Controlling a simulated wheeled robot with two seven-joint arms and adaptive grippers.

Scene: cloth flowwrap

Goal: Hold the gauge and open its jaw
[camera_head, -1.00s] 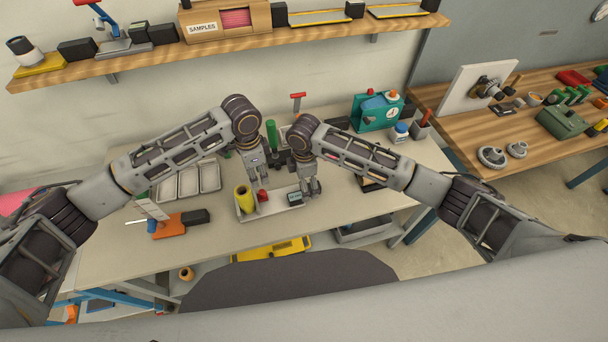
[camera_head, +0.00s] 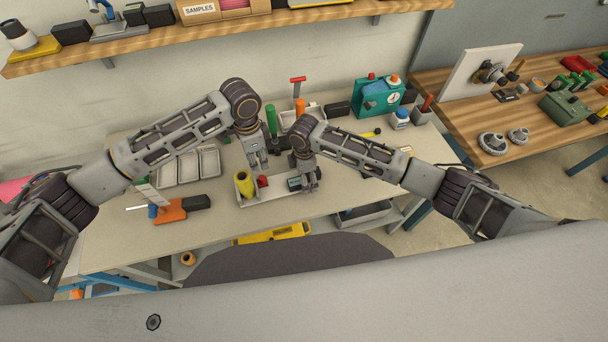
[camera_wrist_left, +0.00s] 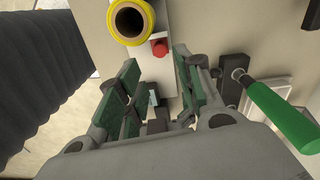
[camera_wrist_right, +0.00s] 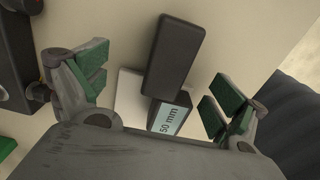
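The gauge (camera_head: 294,183) is a dark device with a pale display, lying at the right part of a white tray (camera_head: 272,196). In the right wrist view its display (camera_wrist_right: 170,118) reads "50 mm", and a dark grey block (camera_wrist_right: 175,55) sits beside it. My right gripper (camera_head: 309,181) is open just above the gauge's right end; its green-padded fingers (camera_wrist_right: 155,92) are spread on either side with no visible contact. My left gripper (camera_head: 257,162) is open over the tray behind the red piece; its fingers (camera_wrist_left: 157,88) show the gauge partly between them. The jaw is not clearly visible.
A yellow roll (camera_head: 243,184) and a red piece (camera_head: 263,181) stand at the tray's left end. An orange tool with a black block (camera_head: 197,202) lies to the left. The table's front edge is close to the tray.

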